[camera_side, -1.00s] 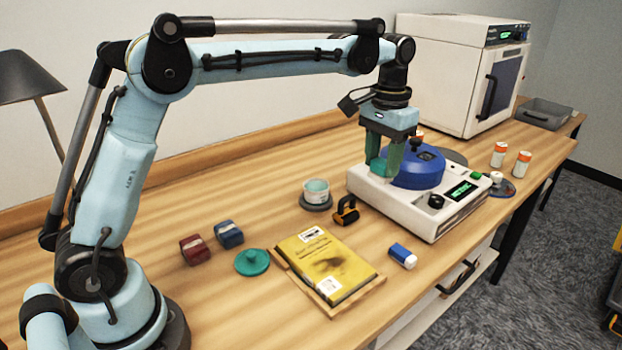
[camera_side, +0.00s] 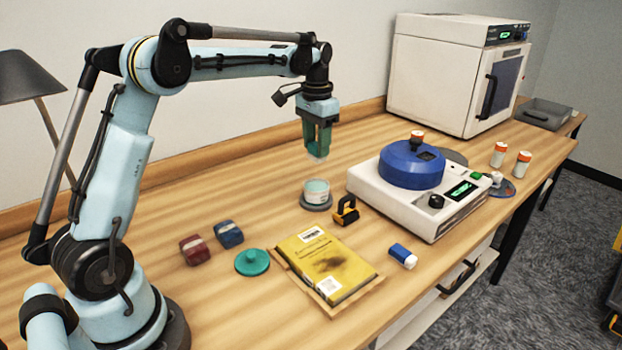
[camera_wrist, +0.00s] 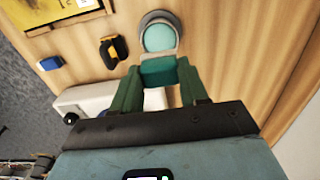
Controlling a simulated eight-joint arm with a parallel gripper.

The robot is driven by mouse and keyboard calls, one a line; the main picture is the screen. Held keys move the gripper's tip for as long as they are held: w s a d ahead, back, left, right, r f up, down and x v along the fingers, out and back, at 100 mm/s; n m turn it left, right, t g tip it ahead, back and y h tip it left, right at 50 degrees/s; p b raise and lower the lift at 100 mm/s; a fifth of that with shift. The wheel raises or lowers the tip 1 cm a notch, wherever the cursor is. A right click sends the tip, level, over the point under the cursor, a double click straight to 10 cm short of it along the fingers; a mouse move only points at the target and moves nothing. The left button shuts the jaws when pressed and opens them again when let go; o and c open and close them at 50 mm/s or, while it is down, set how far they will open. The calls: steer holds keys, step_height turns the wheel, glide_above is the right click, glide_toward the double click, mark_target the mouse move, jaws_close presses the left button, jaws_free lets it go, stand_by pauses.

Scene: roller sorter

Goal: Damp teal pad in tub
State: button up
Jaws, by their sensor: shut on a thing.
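My gripper (camera_side: 318,150) hangs above the table, over and slightly behind the tub (camera_side: 316,207), and is shut on the teal pad (camera_wrist: 158,72). The pad sits between the green fingers in the wrist view; in the side view only its pale lower end (camera_side: 318,158) shows below them. The tub is a small round pale cup on a dark grey base, with a teal inside. In the wrist view the tub (camera_wrist: 158,16) is just beyond the pad, which is apart from it in the side view.
A yellow book (camera_side: 325,262), black-and-orange clip (camera_side: 346,211), teal lid (camera_side: 252,262), red block (camera_side: 194,250) and blue block (camera_side: 228,234) lie nearby. A white machine (camera_side: 430,215) with a blue drum (camera_side: 411,167) stands right of the tub. The table behind the tub is clear.

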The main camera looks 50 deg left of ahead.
mark_target(317, 162)
steer(key=shift+f, duration=2.85)
steer(key=shift+f, duration=1.1)
stand_by(0.8)
stand_by(0.5)
steer(key=shift+r, duration=3.5)
